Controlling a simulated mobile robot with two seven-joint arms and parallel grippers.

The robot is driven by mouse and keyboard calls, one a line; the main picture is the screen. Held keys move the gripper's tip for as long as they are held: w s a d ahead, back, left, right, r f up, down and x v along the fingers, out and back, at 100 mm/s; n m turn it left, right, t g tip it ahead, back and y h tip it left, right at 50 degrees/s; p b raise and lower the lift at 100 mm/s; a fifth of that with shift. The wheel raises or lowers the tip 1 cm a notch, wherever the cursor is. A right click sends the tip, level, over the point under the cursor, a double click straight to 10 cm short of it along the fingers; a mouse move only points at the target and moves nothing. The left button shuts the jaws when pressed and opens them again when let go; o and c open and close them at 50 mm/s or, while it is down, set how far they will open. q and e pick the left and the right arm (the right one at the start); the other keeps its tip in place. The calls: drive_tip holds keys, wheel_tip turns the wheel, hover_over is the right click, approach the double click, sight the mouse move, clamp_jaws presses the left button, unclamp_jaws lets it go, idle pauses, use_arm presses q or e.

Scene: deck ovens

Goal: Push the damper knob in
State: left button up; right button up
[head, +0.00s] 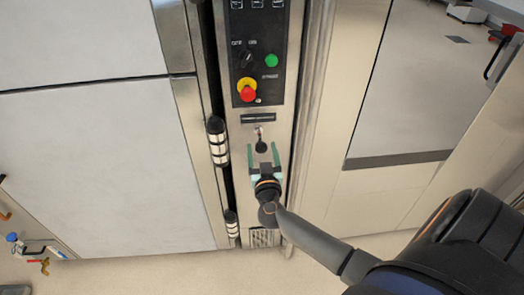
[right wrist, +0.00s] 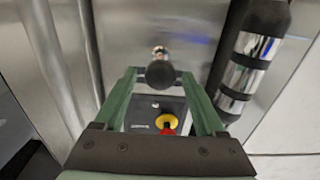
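The damper knob is a round black knob (head: 261,146) on a short metal stem, on the narrow steel panel below the control plate. It also shows in the right wrist view as a dark knob (right wrist: 160,75) with its shiny stem behind it. My right gripper (head: 265,148) has green fingers and stands just below the knob in the head view. My left gripper is not in view.
Above the knob, the black control plate (head: 257,55) carries a red and yellow stop button (head: 247,89), a green button (head: 271,60) and a rotary switch. A black and chrome handle (head: 217,142) stands close to the left. A smooth white panel (head: 110,170) lies further left.

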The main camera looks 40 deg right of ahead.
clamp_jaws()
idle(0.3)
idle(0.9)
